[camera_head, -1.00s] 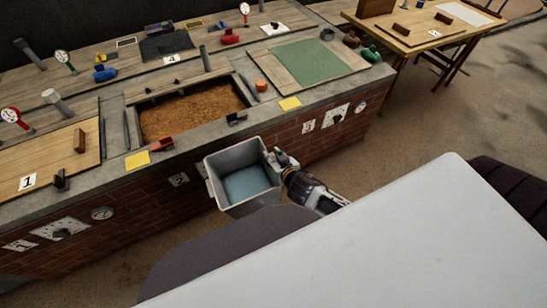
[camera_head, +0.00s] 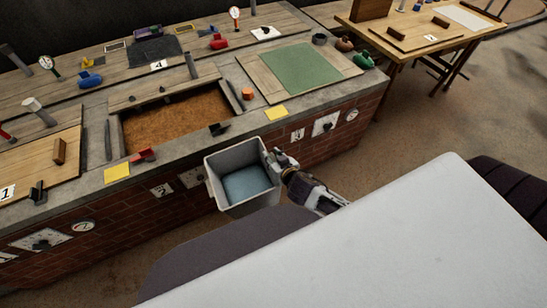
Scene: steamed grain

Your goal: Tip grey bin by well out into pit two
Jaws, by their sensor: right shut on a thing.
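The grey bin (camera_head: 219,195) hangs in the air in front of the brick counter, its open top tilted toward my view. Something blue-grey (camera_head: 246,184) lies inside it; I cannot tell what it is. My right gripper (camera_head: 273,162) is shut on the bin's right rim. The open pit (camera_head: 172,119) in the counter top holds brown grain and is behind and left of the bin, with the plate marked 2 (camera_head: 162,190) on the brick front below it. My left gripper is not in view.
A yellow pad (camera_head: 117,172), a red block (camera_head: 144,155) and a dark bracket (camera_head: 220,129) line the counter's front edge. A green cloth (camera_head: 302,69) covers the board right of the pit. A wooden table (camera_head: 415,40) stands at the back right.

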